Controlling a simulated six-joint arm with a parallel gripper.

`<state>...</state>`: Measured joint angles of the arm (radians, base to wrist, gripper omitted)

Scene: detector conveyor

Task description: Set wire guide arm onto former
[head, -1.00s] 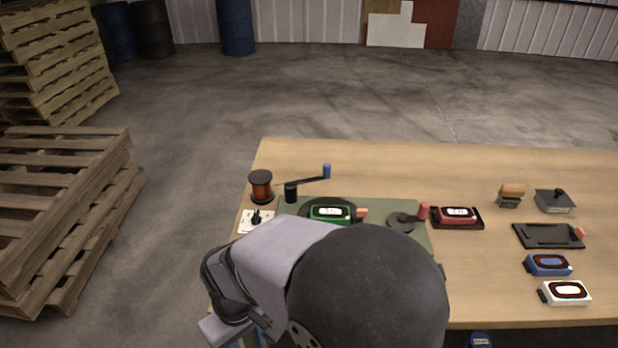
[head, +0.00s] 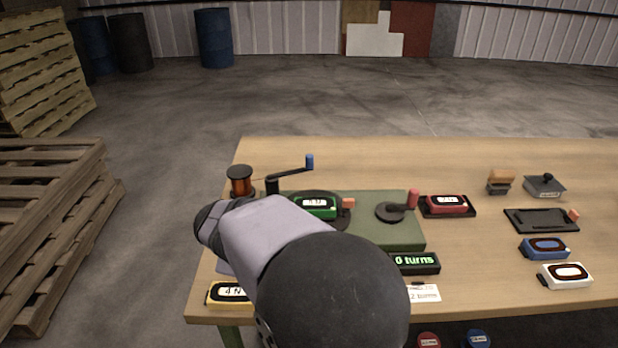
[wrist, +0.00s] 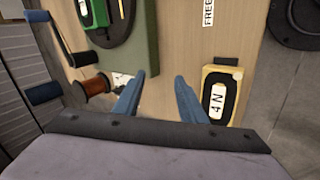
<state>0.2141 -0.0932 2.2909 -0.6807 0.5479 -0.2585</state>
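The wire guide arm (head: 290,173) is a dark bar on a black post with a blue handle at its free end, at the back left of the table in the head view. It also shows at the upper left of the wrist view (wrist: 65,38). The likely former is the green block (head: 316,206) with a white label on a black disc; part of it shows at the wrist view's top edge (wrist: 98,12). My gripper (wrist: 159,77) is open and empty, its blue fingers apart over bare table. In the head view my arm hides it.
A copper wire spool (head: 240,181) stands beside the post. A yellow 4 N box (wrist: 218,98) lies right of my fingers. A green base (head: 375,236) carries a red-handled crank (head: 398,208). A turns display (head: 414,263) stands in front. Several boxes lie at the right.

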